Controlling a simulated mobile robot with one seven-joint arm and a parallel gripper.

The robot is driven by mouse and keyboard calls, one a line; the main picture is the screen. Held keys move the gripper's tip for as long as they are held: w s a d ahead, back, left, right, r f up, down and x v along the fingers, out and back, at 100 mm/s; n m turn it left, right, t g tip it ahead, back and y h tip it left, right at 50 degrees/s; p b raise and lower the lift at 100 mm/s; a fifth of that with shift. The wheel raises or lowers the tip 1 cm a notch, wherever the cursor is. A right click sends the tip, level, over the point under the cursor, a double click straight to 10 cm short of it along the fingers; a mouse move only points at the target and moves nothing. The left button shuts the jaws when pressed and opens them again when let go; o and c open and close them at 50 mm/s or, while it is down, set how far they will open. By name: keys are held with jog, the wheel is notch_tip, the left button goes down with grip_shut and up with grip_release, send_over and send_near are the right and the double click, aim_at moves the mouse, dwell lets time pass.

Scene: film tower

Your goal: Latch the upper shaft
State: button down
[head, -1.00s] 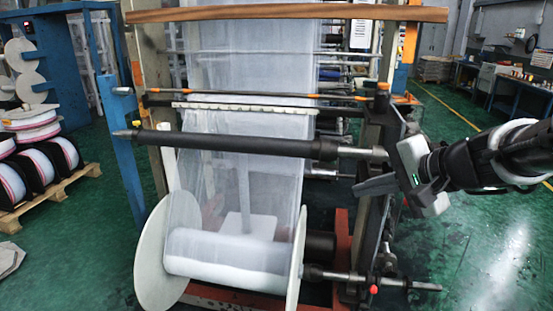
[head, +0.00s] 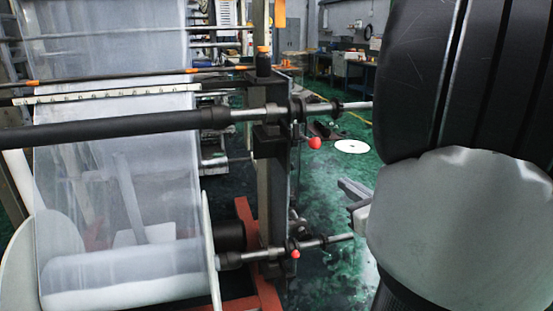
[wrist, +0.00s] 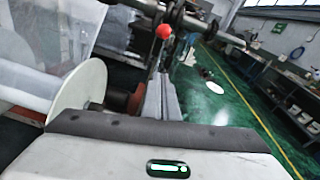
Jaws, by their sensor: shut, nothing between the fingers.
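The upper shaft (head: 120,128) is a dark roller lying level across the frame, with a bare steel end (head: 335,107) through the right-hand post. A latch with a red ball knob (head: 314,143) hangs below that steel end. The red knob (wrist: 163,32) also shows in the wrist view, just beyond and above my fingertips. My gripper (head: 350,187) is below and right of the upper knob in the head view, largely hidden behind my arm. In the wrist view its fingers (wrist: 160,92) are together and empty, apart from the knob.
The lower shaft (head: 335,238) with its own red knob (head: 295,254) lies below. The white film roll (head: 125,270) and its flange are at left. A white disc (head: 352,146) lies on the open green floor behind.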

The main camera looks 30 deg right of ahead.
jog(key=w+d+r+b, duration=0.1)
jog(key=w+r, duration=0.1)
jog(key=w, duration=0.9)
jog(key=shift+w+d+r+b, duration=0.15)
jog(key=shift+w+r+b, duration=0.05)
jog(key=shift+b, duration=0.1)
jog(key=shift+r, duration=0.1)
